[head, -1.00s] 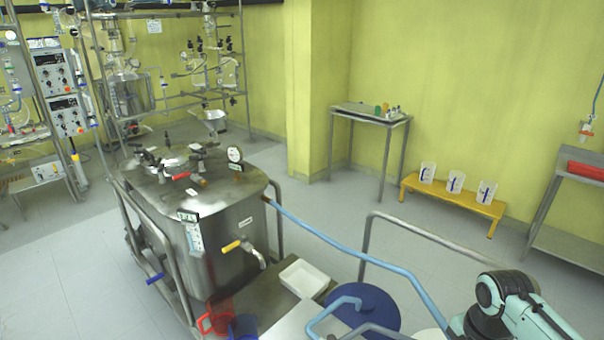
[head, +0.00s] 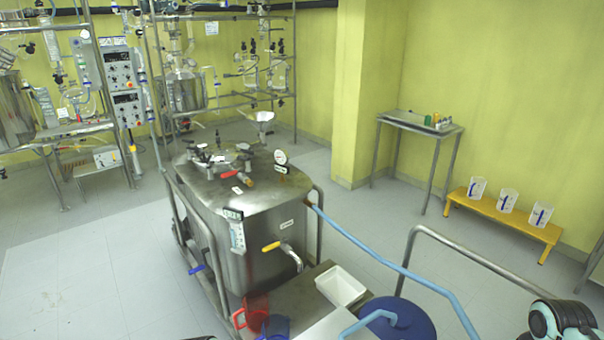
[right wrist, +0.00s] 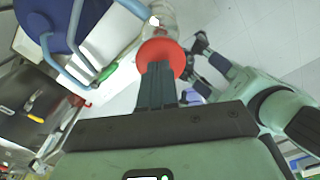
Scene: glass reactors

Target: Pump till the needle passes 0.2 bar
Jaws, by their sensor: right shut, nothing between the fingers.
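The steel vessel (head: 258,215) stands at the centre of the head view. A round white dial gauge (head: 280,157) sits upright on its lid; its needle is too small to read. My right gripper (right wrist: 158,66) shows in the right wrist view, its dark fingers together and empty. Just beyond the fingertips is a round red part (right wrist: 165,52) with a clear, glass-like piece behind it; I cannot tell whether the fingers touch it. In the head view only part of my right arm shows at the lower right.
A light blue hose (head: 400,268) runs from the vessel to the lower right, past a blue drum (head: 400,322). A white tray (head: 340,286) and red jug (head: 252,312) stand in front. A yellow bench (head: 500,215) with beakers is at right. Floor at left is clear.

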